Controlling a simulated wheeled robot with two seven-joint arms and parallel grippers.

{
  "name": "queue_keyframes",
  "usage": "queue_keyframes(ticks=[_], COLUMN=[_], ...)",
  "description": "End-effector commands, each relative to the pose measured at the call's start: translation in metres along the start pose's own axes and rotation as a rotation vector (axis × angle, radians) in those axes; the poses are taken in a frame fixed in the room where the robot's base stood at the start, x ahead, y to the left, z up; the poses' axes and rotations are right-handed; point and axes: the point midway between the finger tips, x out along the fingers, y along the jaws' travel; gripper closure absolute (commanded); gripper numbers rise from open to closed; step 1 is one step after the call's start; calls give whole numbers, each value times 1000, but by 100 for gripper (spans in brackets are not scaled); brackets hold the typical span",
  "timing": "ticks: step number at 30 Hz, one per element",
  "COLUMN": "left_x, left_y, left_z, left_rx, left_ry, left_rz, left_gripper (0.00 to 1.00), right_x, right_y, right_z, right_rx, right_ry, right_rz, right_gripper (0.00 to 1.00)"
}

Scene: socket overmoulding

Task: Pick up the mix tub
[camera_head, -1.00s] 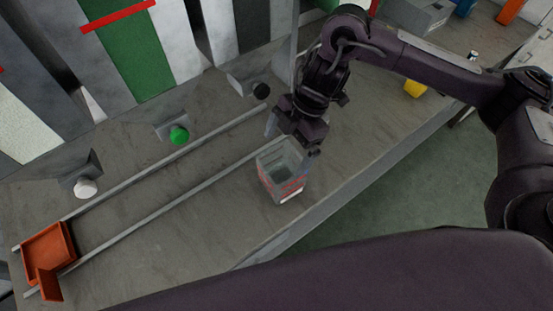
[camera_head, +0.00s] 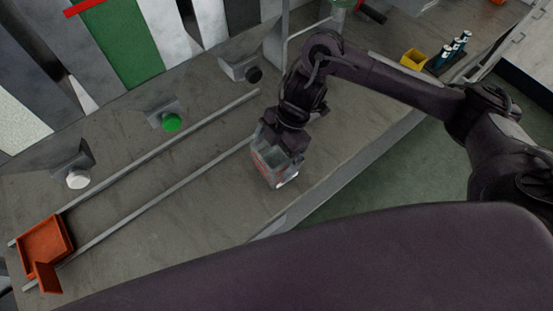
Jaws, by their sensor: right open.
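The mix tub (camera_head: 273,168) is a grey, box-like tub with red markings on its side. It stands on the grey bench near the right end of the front rail. My right gripper (camera_head: 278,149) is directly over the tub, pointing down, with its fingers at the tub's upper part. The jaws are open, one finger showing at the tub's left side. The gripper body hides much of the tub's opening, and I cannot tell whether the fingers touch the walls. My left gripper is not in view.
Two rails (camera_head: 160,192) run along the bench (camera_head: 130,230) to an orange tray (camera_head: 44,246) at the left. White (camera_head: 78,179), green (camera_head: 171,122) and black (camera_head: 254,74) knobbed spouts line the back. A yellow container (camera_head: 413,59) and blue bottles (camera_head: 454,48) stand at the upper right.

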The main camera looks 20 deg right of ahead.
Motion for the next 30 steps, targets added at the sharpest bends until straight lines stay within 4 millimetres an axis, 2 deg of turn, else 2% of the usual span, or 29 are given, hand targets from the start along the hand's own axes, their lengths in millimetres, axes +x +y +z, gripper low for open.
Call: queue_keyframes(ticks=[1, 10, 17, 23, 26, 30], left_x=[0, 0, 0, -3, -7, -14], left_y=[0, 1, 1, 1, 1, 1], left_z=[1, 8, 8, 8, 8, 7], left_rx=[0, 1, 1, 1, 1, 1], left_ry=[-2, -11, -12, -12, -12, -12], left_rz=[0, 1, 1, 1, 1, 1], left_gripper=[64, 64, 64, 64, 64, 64], right_x=[0, 0, -1, -12, -26, -59], right_y=[0, 0, 0, 1, 1, 2], right_z=[0, 0, 0, -4, -10, -23], right_rx=[0, 0, -1, -4, -4, -6], right_ry=[0, 0, 0, -1, -3, -5], right_rz=[0, 0, 0, 2, 4, 7], right_gripper=[1, 40, 40, 40, 40, 40])
